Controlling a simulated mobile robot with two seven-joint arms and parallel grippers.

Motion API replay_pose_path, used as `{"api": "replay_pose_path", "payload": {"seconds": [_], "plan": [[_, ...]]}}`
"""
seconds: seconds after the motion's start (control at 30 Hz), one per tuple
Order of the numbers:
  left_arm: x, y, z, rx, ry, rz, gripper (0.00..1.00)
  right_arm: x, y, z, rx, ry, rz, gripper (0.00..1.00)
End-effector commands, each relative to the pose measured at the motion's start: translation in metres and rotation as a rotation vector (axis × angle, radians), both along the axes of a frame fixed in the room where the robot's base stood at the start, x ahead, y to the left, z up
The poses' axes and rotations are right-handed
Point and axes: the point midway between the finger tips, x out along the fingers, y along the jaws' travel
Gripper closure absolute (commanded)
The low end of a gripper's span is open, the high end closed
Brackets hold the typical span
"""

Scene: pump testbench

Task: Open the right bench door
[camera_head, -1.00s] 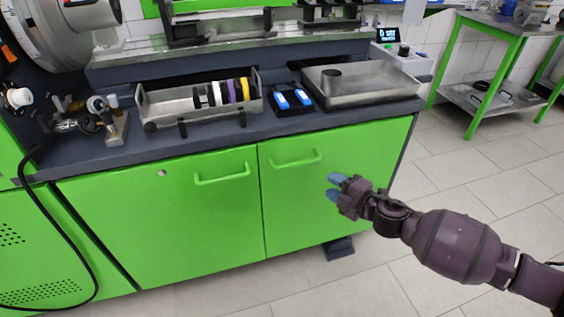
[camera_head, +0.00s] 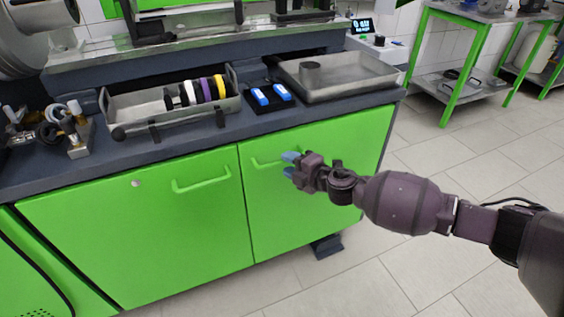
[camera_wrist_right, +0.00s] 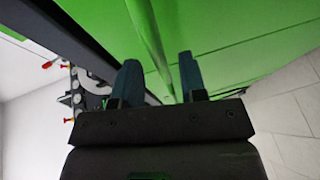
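The right bench door (camera_head: 320,200) is a green panel below the dark worktop and is shut. Its green bar handle (camera_head: 264,163) is near the door's top left, with its right part hidden behind my right gripper (camera_head: 289,165). The blue fingertips are in front of the door at handle height; I cannot tell whether they touch it. In the right wrist view the two fingers (camera_wrist_right: 159,80) stand apart, pointing at the green front, with nothing clearly gripped between them. My left gripper is not in view.
The left bench door (camera_head: 130,230) is shut, with its own handle (camera_head: 202,184). On the worktop stand a tray with coloured rings (camera_head: 170,125), two blue items (camera_head: 270,95) and a metal tray (camera_head: 345,92).

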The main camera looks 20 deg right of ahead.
Motion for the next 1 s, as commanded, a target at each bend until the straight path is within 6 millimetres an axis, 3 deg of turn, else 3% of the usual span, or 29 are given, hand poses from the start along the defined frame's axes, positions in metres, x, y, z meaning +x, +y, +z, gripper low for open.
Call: {"api": "replay_pose_path", "payload": {"seconds": [0.3, 0.67, 0.9, 1.0], "plan": [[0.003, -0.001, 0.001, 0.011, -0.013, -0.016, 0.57, 0.022, 0.011, -0.006, 0.0, 0.001, 0.0, 0.61], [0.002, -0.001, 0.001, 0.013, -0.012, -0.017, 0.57, 0.025, 0.012, -0.005, 0.0, 0.0, 0.0, 0.61], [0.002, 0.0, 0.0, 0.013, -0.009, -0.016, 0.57, 0.025, 0.012, -0.005, 0.0, 0.0, 0.0, 0.98], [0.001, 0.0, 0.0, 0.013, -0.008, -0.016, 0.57, 0.025, 0.012, -0.005, 0.0, 0.0, 0.0, 1.0]]}}
